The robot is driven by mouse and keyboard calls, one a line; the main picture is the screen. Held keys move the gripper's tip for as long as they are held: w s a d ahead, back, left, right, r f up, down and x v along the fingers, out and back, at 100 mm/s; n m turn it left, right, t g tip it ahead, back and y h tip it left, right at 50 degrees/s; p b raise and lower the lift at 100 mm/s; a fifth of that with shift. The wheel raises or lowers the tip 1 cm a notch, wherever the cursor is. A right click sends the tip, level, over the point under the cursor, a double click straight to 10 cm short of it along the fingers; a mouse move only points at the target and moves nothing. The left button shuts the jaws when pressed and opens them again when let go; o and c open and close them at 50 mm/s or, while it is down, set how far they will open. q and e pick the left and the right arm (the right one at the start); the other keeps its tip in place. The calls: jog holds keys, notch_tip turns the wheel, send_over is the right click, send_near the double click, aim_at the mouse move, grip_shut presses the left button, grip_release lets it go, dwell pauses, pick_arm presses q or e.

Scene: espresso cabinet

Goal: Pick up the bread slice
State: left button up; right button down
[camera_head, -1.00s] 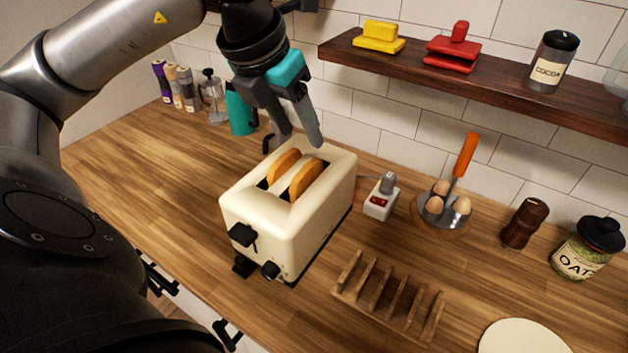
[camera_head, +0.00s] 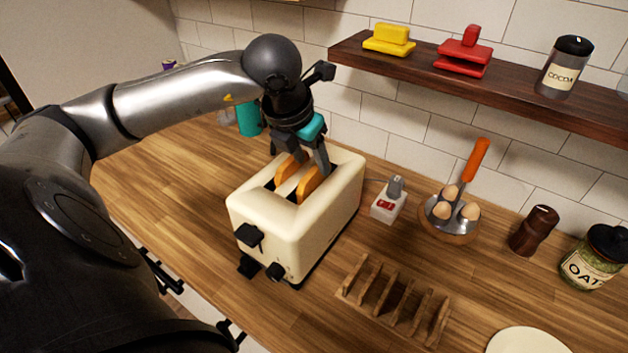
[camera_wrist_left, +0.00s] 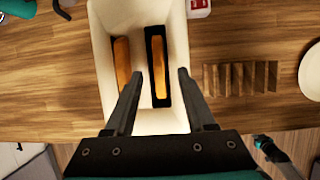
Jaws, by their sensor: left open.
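Two bread slices stand upright in the slots of a cream toaster (camera_head: 292,233), their tops showing above it. The left slice (camera_head: 287,173) and the right slice (camera_head: 309,184) also show in the left wrist view, the left one (camera_wrist_left: 122,62) and the right one (camera_wrist_left: 159,70). My left gripper (camera_head: 306,166) is open over the far end of the toaster. In the left wrist view its fingers (camera_wrist_left: 160,78) spread on either side of the right slice's line, with the left finger between the two slices. Contact with a slice cannot be told.
A wooden toast rack (camera_head: 394,303) stands right of the toaster, with a white plate (camera_head: 527,341) beyond it. A shelf (camera_head: 420,68) overhangs behind.

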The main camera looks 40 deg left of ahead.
aim_at(314, 190)
pick_arm(q)
jog(key=shift+x, duration=1.4)
jog(key=shift+c, duration=0.3)
grip_shut()
